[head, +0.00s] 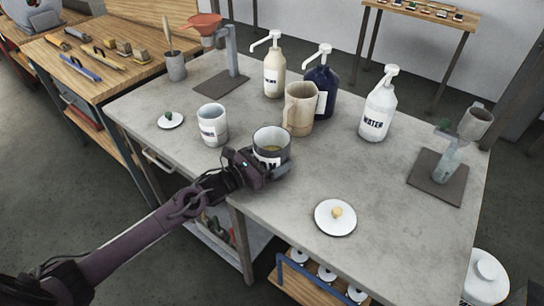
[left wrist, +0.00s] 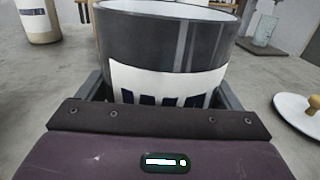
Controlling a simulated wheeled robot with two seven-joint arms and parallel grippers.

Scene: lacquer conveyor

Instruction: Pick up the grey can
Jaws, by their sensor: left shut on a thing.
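The grey can (head: 271,142), dark grey with a white label and an open top, is upright near the middle of the grey table. Some yellowish content shows inside it. My left gripper (head: 266,168) is shut on the can from the front. In the left wrist view the can (left wrist: 170,45) stands between the two fingers, its label partly hidden behind the gripper body. I cannot tell whether its base touches the table. My right gripper is not in view.
A white can (head: 212,125) and a beige jug (head: 299,108) stand close to the grey can. Pump bottles (head: 377,105) are behind. A white lid with a yellow knob (head: 335,217) lies at front right. The table (head: 380,190) is clear right of the can.

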